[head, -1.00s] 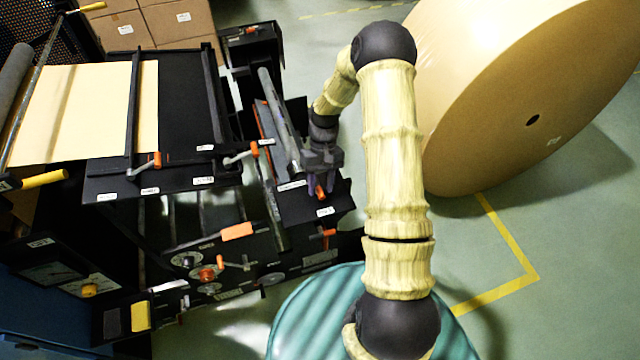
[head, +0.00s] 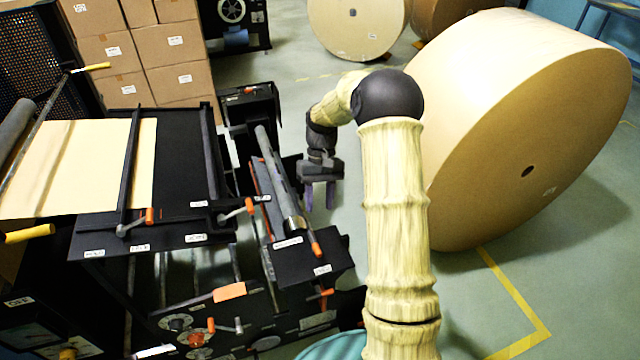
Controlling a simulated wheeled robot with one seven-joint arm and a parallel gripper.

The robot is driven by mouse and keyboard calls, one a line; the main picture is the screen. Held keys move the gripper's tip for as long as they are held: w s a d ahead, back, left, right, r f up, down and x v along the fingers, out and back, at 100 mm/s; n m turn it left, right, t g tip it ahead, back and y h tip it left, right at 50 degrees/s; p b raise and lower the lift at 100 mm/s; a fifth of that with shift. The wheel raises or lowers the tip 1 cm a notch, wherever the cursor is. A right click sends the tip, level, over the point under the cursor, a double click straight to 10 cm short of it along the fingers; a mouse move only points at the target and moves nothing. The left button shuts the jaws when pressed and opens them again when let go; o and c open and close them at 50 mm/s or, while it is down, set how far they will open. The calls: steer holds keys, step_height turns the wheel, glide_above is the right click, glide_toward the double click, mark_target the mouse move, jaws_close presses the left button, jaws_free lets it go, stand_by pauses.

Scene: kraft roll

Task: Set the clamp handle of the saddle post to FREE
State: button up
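An orange-tipped clamp handle (head: 316,247) sits on a black block (head: 310,262) at the near end of a grey roller (head: 280,180). I take it for the saddle post's handle.
A large kraft roll (head: 480,160) stands close on the right. Cartons (head: 130,60) are stacked behind. Green floor is open between machine and roll.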

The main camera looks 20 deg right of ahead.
steer(key=v, duration=0.5)
steer(key=shift+r+b, duration=0.15)
steer(key=shift+b, duration=0.15)
steer(key=s+a+t+h, duration=0.1)
steer(key=s+a+t, duration=0.2)
steer(key=s, duration=0.7)
steer(key=s+a+r+t+h, duration=0.1)
steer(key=s+a+t, duration=0.2)
steer(key=s, duration=0.7)
steer(key=shift+m+t, duration=0.3)
steer(key=shift+t, duration=0.3)
